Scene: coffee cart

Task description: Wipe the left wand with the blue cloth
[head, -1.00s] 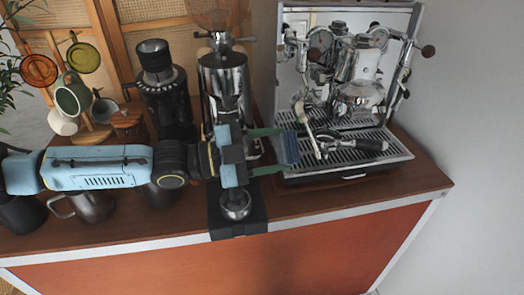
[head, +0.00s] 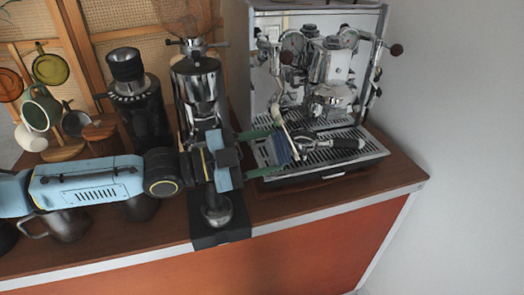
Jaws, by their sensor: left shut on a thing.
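My left gripper (head: 274,151) is shut on the blue cloth (head: 283,150), a small ribbed piece held between its green fingers. The cloth is in front of the left side of the chrome espresso machine (head: 262,75). A thin pale wand (head: 282,118), which looks like the left wand, slants down from the machine's left side. Its lower part runs close beside the cloth's right edge. I cannot tell whether cloth and wand touch. My right gripper is not in view.
A chrome grinder (head: 197,85) and a black grinder (head: 140,100) stand left. A metal pitcher (head: 66,226) and mug tree (head: 64,152) are further left. The front right counter (head: 400,175) is clear.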

